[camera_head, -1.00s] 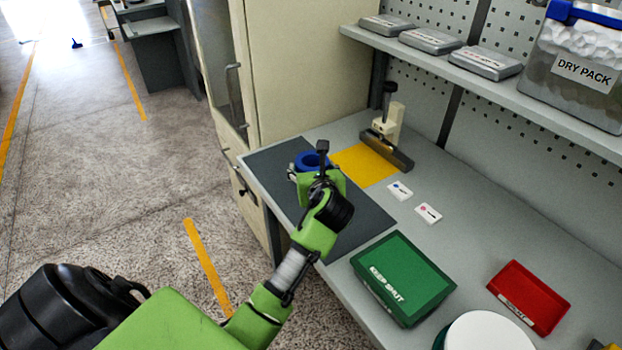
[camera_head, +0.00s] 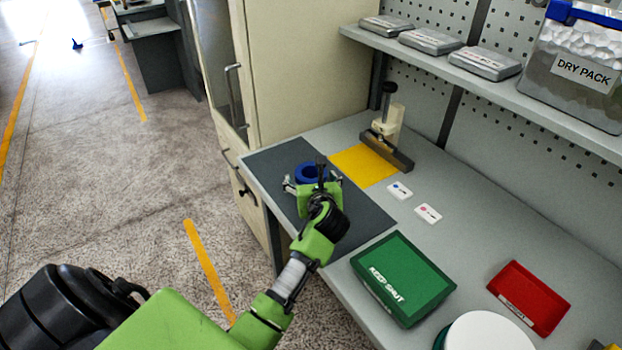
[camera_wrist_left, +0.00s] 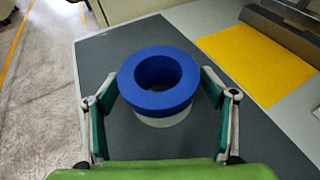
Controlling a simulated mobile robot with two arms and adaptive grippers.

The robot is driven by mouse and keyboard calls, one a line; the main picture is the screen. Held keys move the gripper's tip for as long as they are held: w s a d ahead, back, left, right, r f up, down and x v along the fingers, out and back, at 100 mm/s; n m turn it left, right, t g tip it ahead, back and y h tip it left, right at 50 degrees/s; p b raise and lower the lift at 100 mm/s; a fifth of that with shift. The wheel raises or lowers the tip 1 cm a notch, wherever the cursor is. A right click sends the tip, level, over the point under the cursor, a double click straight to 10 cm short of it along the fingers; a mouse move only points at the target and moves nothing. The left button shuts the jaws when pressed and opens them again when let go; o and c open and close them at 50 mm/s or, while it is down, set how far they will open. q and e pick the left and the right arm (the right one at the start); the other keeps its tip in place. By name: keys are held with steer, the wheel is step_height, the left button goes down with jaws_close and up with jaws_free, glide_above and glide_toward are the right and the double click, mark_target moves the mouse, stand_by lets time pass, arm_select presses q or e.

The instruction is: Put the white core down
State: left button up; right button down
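The white core (camera_wrist_left: 163,119) stands upright on the dark grey mat (camera_wrist_left: 107,57), with a thick blue ring (camera_wrist_left: 135,88) on its top. The blue ring also shows in the head view (camera_head: 304,168), where the white part is hidden. My left gripper (camera_head: 312,182) is low over the mat. In the left wrist view its two fingers (camera_wrist_left: 159,80) are spread to either side of the core, with small gaps to the ring. It looks open. My right gripper is not in view.
A yellow mat (camera_head: 364,166) and a press-like fixture (camera_head: 388,132) stand behind. Two small label cards (camera_head: 428,213), a green box (camera_head: 404,278), a red tray (camera_head: 528,298) and a white round thing (camera_head: 487,333) are to the right. A cabinet (camera_head: 300,75) stands at the back left.

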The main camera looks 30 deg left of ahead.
arm_select(q)
steer(key=shift+r, duration=0.15)
steer(key=v, duration=1.2)
steer(key=shift+r, duration=0.1)
